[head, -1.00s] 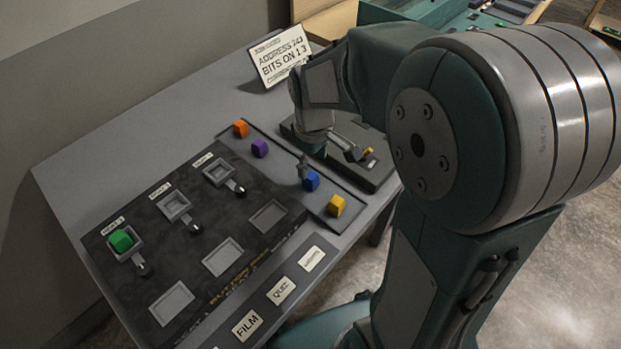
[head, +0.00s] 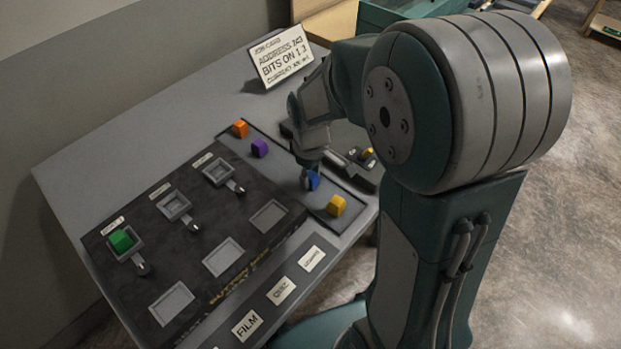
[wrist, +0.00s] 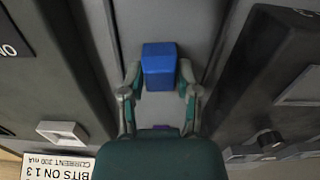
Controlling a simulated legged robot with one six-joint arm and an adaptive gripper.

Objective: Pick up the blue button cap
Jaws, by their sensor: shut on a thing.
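The blue button cap (head: 313,182) sits on the narrow tray strip beside the dark button panel, partly hidden by my gripper (head: 308,178) in the head view. In the wrist view the blue cap (wrist: 159,67) stands between the two fingers of my gripper (wrist: 159,82), which are shut on its sides. I cannot tell whether it is lifted off the tray.
A yellow cap (head: 336,205) is close in front on the tray; purple (head: 259,148) and orange (head: 240,128) caps lie behind. A green cap (head: 121,239) sits in a socket of the button panel (head: 195,245). A sign (head: 281,56) stands at the back.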

